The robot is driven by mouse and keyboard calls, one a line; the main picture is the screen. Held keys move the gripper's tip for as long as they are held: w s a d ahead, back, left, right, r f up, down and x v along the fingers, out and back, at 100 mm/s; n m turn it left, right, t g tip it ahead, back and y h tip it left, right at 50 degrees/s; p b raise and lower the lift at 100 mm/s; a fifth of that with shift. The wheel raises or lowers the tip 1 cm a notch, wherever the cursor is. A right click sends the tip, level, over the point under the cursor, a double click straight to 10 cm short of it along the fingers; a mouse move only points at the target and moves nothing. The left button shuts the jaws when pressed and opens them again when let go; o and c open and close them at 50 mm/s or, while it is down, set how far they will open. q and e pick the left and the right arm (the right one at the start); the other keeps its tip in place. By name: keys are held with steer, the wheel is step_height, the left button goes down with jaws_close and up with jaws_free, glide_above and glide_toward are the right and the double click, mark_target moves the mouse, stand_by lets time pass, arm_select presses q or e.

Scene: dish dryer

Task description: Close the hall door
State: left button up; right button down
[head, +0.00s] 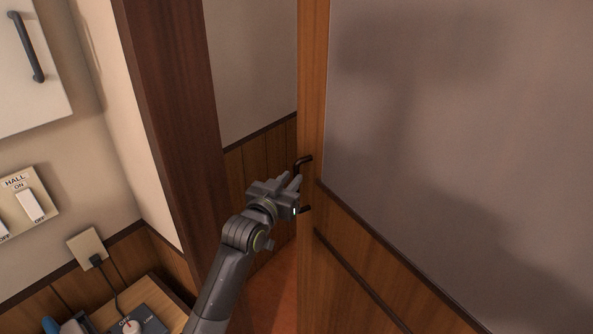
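The hall door shows as an upright orange-brown wooden edge (313,90) near the middle of the head view. It stands open, with a gap between it and the dark brown door post (175,120) on the left. A dark lever handle (303,162) sticks out at the door's left side, and a small dark piece shows below it. My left gripper (292,185) is in the gap, right beside the door edge, just below the lever. Its fingers point up and right; I cannot tell whether they touch the door or how wide they are apart. My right gripper is out of view.
A switch plate marked HALL (30,203) and a socket with a plug (88,248) are on the left wall. A white cabinet door (25,85) is above. A wooden surface with a grey device (135,322) is below left. Reddish floor shows in the gap.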

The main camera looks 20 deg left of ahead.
mark_target(295, 174)
arm_select(q)
steer(key=shift+w+d, duration=0.15)
steer(key=shift+w, duration=0.9)
steer(key=shift+w+d, duration=0.15)
steer(key=shift+w, duration=0.85)
steer(key=shift+c, duration=0.2)
jaws_close()
